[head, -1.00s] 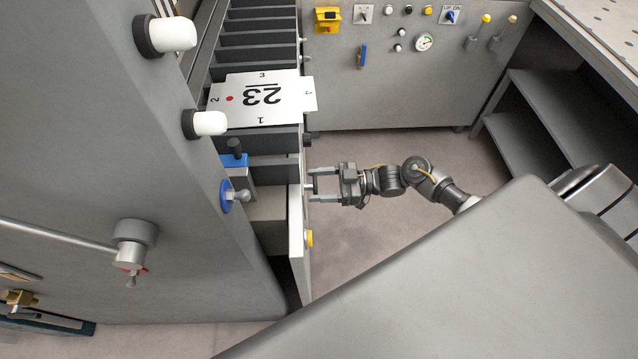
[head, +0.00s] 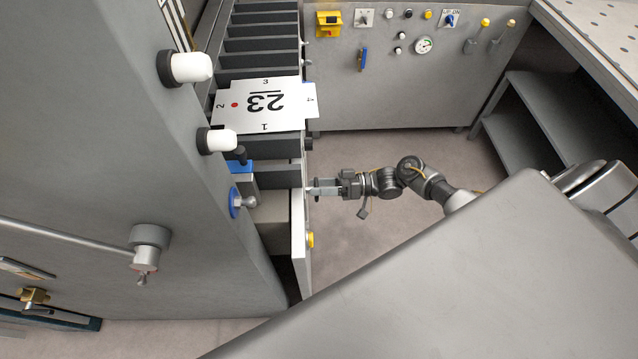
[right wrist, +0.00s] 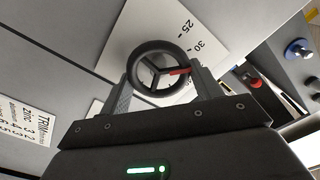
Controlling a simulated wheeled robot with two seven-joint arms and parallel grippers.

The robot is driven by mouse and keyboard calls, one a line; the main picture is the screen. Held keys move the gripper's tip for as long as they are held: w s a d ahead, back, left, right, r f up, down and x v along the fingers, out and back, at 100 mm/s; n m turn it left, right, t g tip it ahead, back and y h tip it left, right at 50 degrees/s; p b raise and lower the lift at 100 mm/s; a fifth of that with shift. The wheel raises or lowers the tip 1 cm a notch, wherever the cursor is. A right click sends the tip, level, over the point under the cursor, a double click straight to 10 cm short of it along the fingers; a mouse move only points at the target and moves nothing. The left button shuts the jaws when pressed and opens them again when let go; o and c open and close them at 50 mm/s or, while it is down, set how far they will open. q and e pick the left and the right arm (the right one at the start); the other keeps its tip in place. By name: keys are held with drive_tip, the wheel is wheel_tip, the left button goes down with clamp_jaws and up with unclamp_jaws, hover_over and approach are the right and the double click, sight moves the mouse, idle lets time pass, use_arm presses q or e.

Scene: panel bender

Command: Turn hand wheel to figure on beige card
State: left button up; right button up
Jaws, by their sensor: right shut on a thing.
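The hand wheel (right wrist: 147,72) is a dark ring with spokes in the right wrist view. A red pointer (right wrist: 178,71) on it points right, toward the side of the white scale plate (right wrist: 187,32) with "30". "25" also shows on this plate. My right gripper (right wrist: 160,85) has one finger on each side of the wheel and is shut on it. In the head view my right gripper (head: 312,188) is at the front of the grey drawer-like cabinet, its fingers seen nearly edge-on. No beige card can be made out for sure. My left gripper is out of view.
A white card (right wrist: 31,121) headed "TRIM" with Zinc lines is on the panel. A grey machine wall with white-tipped knobs (head: 191,68) stands left. The floor right of the cabinet is clear.

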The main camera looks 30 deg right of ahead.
drive_tip(key=shift+w+d+m+p, duration=0.1)
drive_tip(key=shift+m+p, duration=0.2)
drive_tip(key=shift+m, duration=0.55)
drive_tip(key=shift+w+d+m+p, duration=0.1)
drive_tip(key=shift+m+p, duration=0.15)
drive_tip(key=shift+m, duration=0.9)
drive_tip(key=o, duration=1)
drive_tip(key=shift+a+f, duration=0.1)
drive_tip(key=shift+s, duration=0.1)
drive_tip(key=b+v, duration=0.3)
drive_tip(key=v, duration=0.7)
drive_tip(key=shift+d, duration=0.4)
drive_tip(key=shift+s, duration=0.15)
